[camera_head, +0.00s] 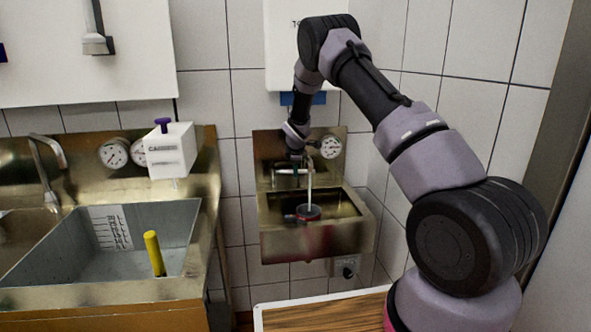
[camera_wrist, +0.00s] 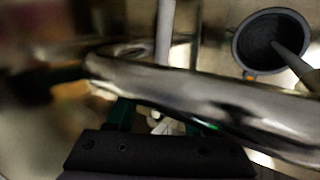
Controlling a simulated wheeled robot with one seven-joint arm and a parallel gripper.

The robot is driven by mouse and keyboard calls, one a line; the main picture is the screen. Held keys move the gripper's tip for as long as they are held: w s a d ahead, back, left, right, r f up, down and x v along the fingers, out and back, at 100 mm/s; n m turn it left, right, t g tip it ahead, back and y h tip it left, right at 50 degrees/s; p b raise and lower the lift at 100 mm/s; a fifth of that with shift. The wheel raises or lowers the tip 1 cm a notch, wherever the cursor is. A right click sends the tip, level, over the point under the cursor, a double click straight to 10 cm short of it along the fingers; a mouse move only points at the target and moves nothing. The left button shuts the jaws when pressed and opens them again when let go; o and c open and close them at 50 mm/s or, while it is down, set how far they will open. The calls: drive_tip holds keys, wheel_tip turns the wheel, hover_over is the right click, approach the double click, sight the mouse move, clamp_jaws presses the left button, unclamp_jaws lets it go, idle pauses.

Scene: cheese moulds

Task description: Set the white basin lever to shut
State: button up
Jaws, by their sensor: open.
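A small metal basin (camera_head: 318,238) hangs on the wall, with a tap spout (camera_head: 287,171) above it. My gripper (camera_head: 298,158) is at the tap, over the back of the basin. In the wrist view the shiny curved spout (camera_wrist: 190,92) crosses in front of my gripper (camera_wrist: 157,122), whose jaws are open and partly hidden. A thin white rod (camera_wrist: 165,30) stands beyond the spout; it may be the lever, but its setting cannot be told. A pale stream (camera_head: 309,183) runs from the spout towards a dark round cup (camera_head: 308,212), also in the wrist view (camera_wrist: 268,42).
A gauge (camera_head: 330,146) sits right of the tap. A larger sink (camera_head: 120,285) with a yellow cylinder (camera_head: 154,253) is at the left, with a white box (camera_head: 171,150) at its corner. A wooden board (camera_head: 320,315) lies in front of the basin.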

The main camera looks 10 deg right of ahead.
drive_tip(key=shift+w+f, duration=0.15)
clamp_jaws()
idle(1.4)
